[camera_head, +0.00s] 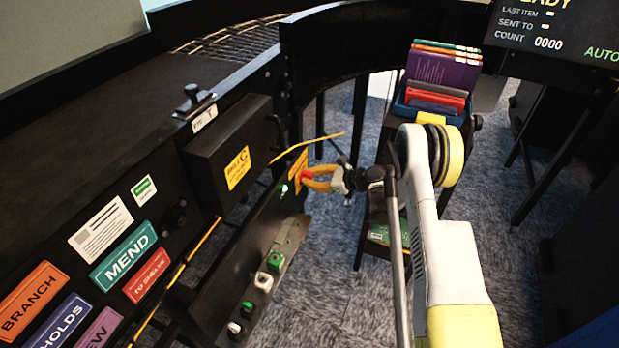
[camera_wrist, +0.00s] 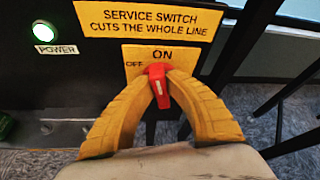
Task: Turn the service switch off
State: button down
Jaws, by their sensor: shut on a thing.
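The service switch is a red knob (camera_wrist: 158,74) on a yellow plate (camera_wrist: 190,54) marked ON above and OFF to the upper left. The knob stands nearly upright, with its top just under ON and a white mark down its face. My gripper (camera_wrist: 160,80) has its yellow fingers closed on both sides of the knob. In the head view my gripper (camera_head: 308,178) reaches the switch at the end of the black panel (camera_head: 245,235). The knob is a small red spot there, partly hidden by the fingers.
A lit POWER lamp (camera_wrist: 45,34) sits left of the switch. Green and white buttons (camera_head: 263,281) line the panel's lower part. A black belt box (camera_head: 232,155) is behind it. A cart with books (camera_head: 442,70) stands to the right; carpet lies between.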

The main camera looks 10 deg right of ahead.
aim_at(301, 156)
jog(key=n+t, duration=0.1)
jog(key=n, duration=0.1)
jog(key=n+t+h, duration=0.1)
jog(key=n, duration=0.1)
jog(key=shift+s+a+f+n+t, duration=0.2)
jog(key=shift+n+t, duration=0.1)
jog(key=shift+t, duration=0.1)
jog(key=n+t, duration=0.2)
jog(key=n, duration=0.2)
jog(key=shift+f, duration=0.15)
dwell(0.3)
jog(key=c, duration=1.4)
grip_release()
jog(key=o, duration=0.7)
notch_tip(301, 156, up, 6)
jog(key=shift+w+r, duration=0.1)
jog(key=shift+r, duration=0.15)
jog(key=shift+c, duration=0.2)
notch_tip(301, 156, up, 3)
jog(key=shift+f, duration=0.15)
jog(key=c, duration=0.4)
jog(key=shift+r, duration=0.45)
jog(key=shift+c, duration=1.2)
